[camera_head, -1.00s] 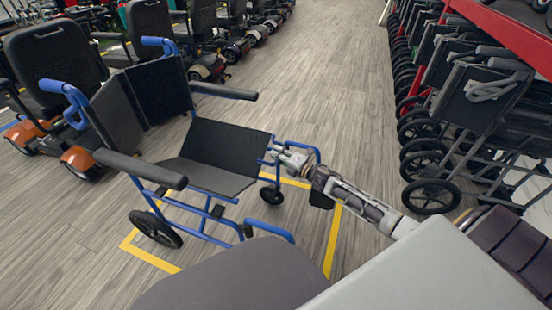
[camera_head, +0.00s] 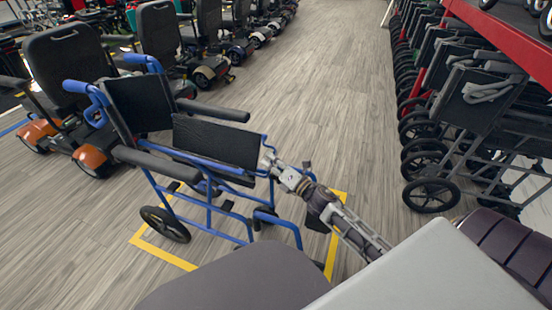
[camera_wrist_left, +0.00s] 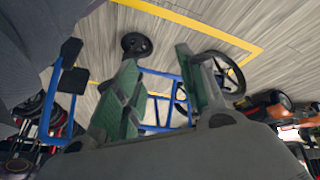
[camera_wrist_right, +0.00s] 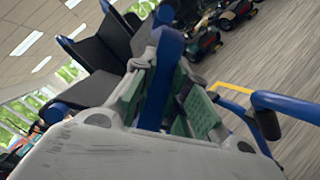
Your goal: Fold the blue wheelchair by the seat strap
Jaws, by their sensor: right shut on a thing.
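The blue wheelchair (camera_head: 215,142) stands upright inside a yellow floor outline in the head view. It is partly folded: its dark seat is tilted up and its sides stand closer together. My right gripper (camera_head: 268,160) is at the right end of the raised seat. In the right wrist view my right gripper (camera_wrist_right: 165,72) is shut on a blue part of the chair; I cannot tell if it is strap or rail. My left gripper (camera_wrist_left: 157,62) shows only in its wrist view, open and empty, with blue wheelchair frame (camera_wrist_left: 54,95) beyond it.
A row of mobility scooters (camera_head: 68,75) stands at the left, one close behind the wheelchair. Folded wheelchairs (camera_head: 480,110) line the right under a red shelf (camera_head: 500,32). The wooden aisle (camera_head: 310,90) between them is clear.

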